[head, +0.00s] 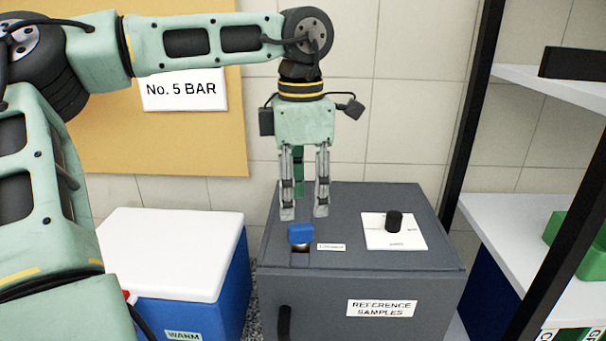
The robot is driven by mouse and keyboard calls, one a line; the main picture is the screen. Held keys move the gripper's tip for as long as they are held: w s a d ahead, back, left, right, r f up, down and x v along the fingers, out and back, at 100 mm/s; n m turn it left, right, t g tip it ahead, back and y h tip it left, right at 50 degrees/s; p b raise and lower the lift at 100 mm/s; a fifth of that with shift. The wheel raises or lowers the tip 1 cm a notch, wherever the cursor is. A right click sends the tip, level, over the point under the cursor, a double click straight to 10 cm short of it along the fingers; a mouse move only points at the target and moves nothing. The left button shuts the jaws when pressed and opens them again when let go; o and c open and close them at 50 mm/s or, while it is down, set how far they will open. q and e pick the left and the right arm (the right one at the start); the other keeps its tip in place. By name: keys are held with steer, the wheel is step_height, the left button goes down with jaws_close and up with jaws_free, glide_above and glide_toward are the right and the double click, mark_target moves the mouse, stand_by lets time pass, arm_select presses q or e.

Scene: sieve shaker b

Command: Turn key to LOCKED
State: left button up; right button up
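The key (301,233) has a blue head and stands in a round metal lock on the top of a dark grey cabinet (390,283). A small white label (331,247) lies just right of the lock; its print is too small to read. My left gripper (304,216) points down from above, just behind and over the key. Its two fingers are apart, with nothing seen between them, and they do not appear to hold the key. My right gripper is not in view.
A black knob (394,222) on a white plate (408,241) stands right of the key on the cabinet top. A blue cooler (175,250) with a white lid is at left. A shelf (530,215) with a black post and green bins (580,242) is at right.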

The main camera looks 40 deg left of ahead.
mark_target(301, 225)
arm_select(q)
steer(key=shift+w+a, duration=0.1)
steer(key=shift+w, duration=0.05)
steer(key=f+p, duration=0.1)
steer(key=f, duration=0.5)
steer(key=shift+s+f+p, duration=0.2)
steer(key=shift+p, duration=0.2)
steer(key=shift+f, duration=0.55)
jaws_close()
